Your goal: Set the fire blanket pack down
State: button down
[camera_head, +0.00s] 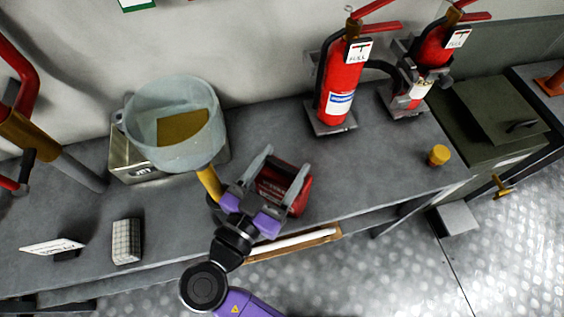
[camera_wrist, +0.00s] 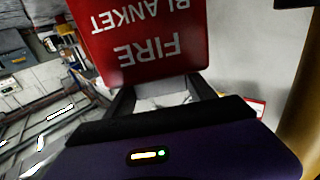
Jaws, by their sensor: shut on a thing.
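The fire blanket pack is a red box. In the head view the pack (camera_head: 275,191) is between my gripper's fingers, over the front part of the grey bench (camera_head: 345,172). My gripper (camera_head: 280,172) is shut on it. In the wrist view the pack (camera_wrist: 145,42) fills the upper middle, with "FIRE BLANKET" in white letters upside down. My gripper's fingers (camera_wrist: 160,92) meet its near edge there. I cannot tell whether the pack's underside touches the bench.
A clear bucket (camera_head: 172,125) on a metal box stands just left of my gripper. Two red extinguishers, one nearer (camera_head: 340,85) and one farther (camera_head: 425,65), stand at the back right. A yellow cap (camera_head: 438,155) is near the right end. Bench between pack and cap is clear.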

jog(key=shift+f+b, duration=0.2)
jog(key=shift+b, duration=0.1)
jog(key=shift+c, duration=1.6)
grip_release()
jog(key=shift+r, duration=0.15)
jog(key=shift+s, duration=0.1)
jog(key=b+v, duration=0.3)
jog(key=v, duration=0.9)
